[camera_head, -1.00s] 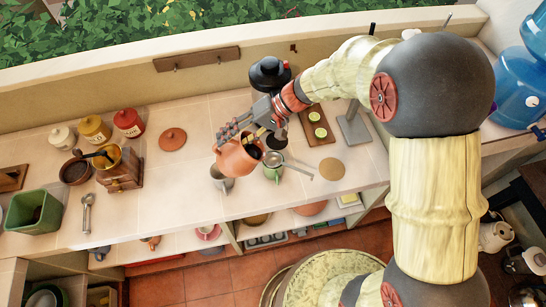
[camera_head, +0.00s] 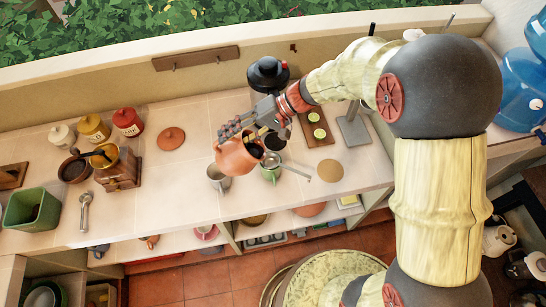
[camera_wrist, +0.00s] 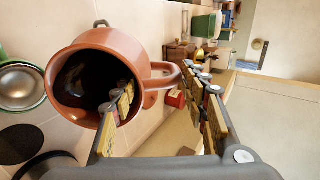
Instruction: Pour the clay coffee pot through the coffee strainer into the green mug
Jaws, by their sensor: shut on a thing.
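My gripper (camera_head: 245,130) is shut on the handle of the clay coffee pot (camera_head: 232,158). The handle shows between my fingers (camera_wrist: 160,85) in the wrist view. The pot is held above the counter and tilted, its mouth toward the right in the head view. The wrist view shows dark contents inside the pot (camera_wrist: 62,112). The coffee strainer (camera_head: 272,159) sits over the green mug (camera_head: 270,174), just right of the pot's mouth. The strainer also shows at the left edge of the wrist view (camera_wrist: 20,86), apart from the pot there. No falling stream is visible.
A metal cup (camera_head: 217,178) stands just left of the mug, partly behind the pot. A cork-coloured disc (camera_head: 330,170) lies to the right. A wooden board (camera_head: 317,129) and a dark-topped vessel (camera_head: 268,75) are behind. A grinder (camera_head: 118,166) and canisters stand left.

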